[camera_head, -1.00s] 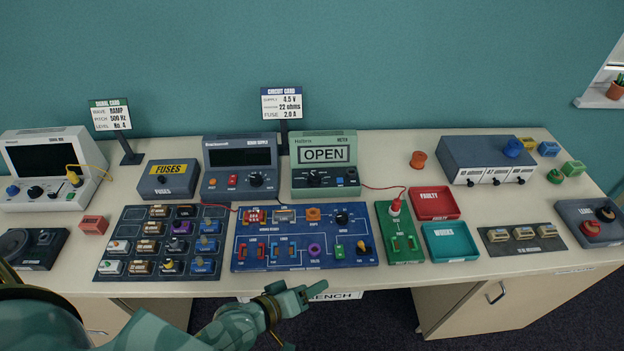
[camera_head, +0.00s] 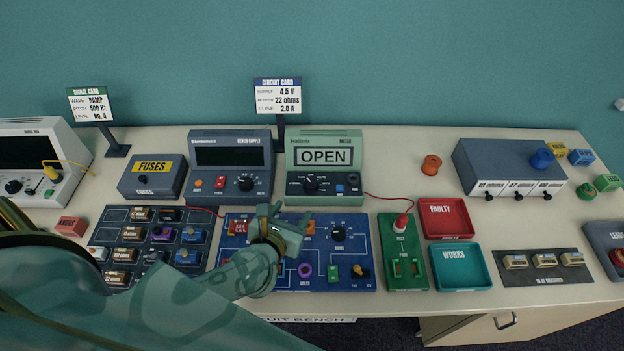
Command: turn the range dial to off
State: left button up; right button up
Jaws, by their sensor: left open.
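The green meter (camera_head: 353,149) stands at the back middle of the bench, and its screen reads OPEN. Its black range dial (camera_head: 311,184) sits at the left of the meter's lower front panel. The dial's exact setting is too small to read. My left gripper (camera_head: 286,212) is open and empty, over the blue circuit board, just in front of the meter and below the dial in the picture. It looks apart from the dial. The gripper and wrist hide part of the board. My right gripper is not in view.
The bench supply (camera_head: 232,157) stands just left of the meter. A red lead (camera_head: 385,197) runs from the meter to a probe on the green test board (camera_head: 400,275). The blue circuit board (camera_head: 357,250) lies in front. Red (camera_head: 445,218) and teal (camera_head: 459,267) trays lie right.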

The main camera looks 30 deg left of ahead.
aim_at(311, 184)
pick_arm(q)
jog(key=x, duration=0.4)
jog(key=b+x, duration=0.2)
jog(key=x, duration=0.7)
jog(key=shift+w+f, duration=0.25)
jog(key=shift+w, duration=0.4)
jog(key=shift+a, duration=0.1)
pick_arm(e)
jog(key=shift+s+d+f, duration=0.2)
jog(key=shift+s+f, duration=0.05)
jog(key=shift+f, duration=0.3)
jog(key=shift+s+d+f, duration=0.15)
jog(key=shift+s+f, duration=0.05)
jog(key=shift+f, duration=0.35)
pick_arm(q)
jog(key=shift+s, duration=0.1)
jog(key=c, duration=1)
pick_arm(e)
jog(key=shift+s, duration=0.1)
